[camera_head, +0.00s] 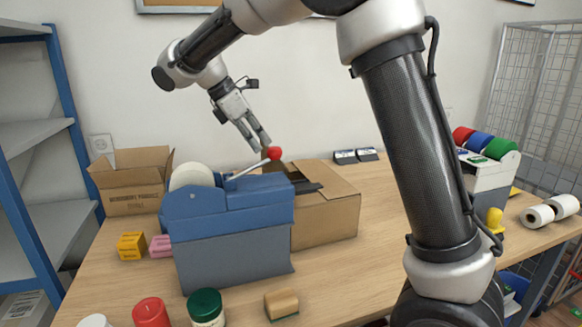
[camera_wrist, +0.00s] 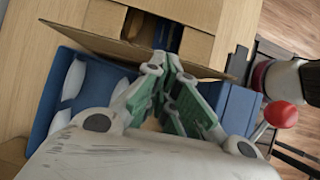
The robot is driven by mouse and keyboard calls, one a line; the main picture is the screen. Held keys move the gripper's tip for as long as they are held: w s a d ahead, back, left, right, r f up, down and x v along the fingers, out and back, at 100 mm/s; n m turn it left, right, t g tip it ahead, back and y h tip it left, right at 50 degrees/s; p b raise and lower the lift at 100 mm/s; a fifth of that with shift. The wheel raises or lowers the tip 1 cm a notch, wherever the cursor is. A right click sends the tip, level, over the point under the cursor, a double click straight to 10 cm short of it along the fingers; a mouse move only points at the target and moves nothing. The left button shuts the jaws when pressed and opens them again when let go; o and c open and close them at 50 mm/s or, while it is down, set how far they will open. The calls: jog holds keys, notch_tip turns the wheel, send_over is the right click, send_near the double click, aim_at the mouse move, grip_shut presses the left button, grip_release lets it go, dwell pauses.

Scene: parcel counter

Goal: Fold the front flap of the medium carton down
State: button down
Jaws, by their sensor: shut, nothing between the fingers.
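A brown carton (camera_head: 335,218) stands behind the blue tape dispenser, which hides its left part; I take it to be the medium carton. The wrist view shows its top (camera_wrist: 197,47), with side panels lying inward and a dark gap between them. A long flap (camera_wrist: 92,42) sticks out along its dispenser side, unfolded; in the head view the dispenser hides it. My gripper (camera_head: 262,143) points down above the carton, its fingers shut and empty. In the wrist view the fingertips (camera_wrist: 172,62) overlap the flap; I cannot tell whether they touch it.
The blue tape dispenser (camera_head: 230,205) stands close in front, its red-knobbed lever (camera_head: 273,153) beside my fingers. A second open carton (camera_head: 130,185) stands back left. Stamps (camera_head: 131,246) and jars (camera_head: 206,306) sit left and front. Bare table lies right of the carton.

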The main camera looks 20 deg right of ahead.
jog(key=d+r+x, duration=0.1)
jog(key=d+x, duration=0.1)
jog(key=x, duration=1.2)
jog(key=shift+d+r, duration=0.3)
jog(key=shift+r, duration=0.1)
notch_tip(320, 180, up, 9)
dwell(0.5)
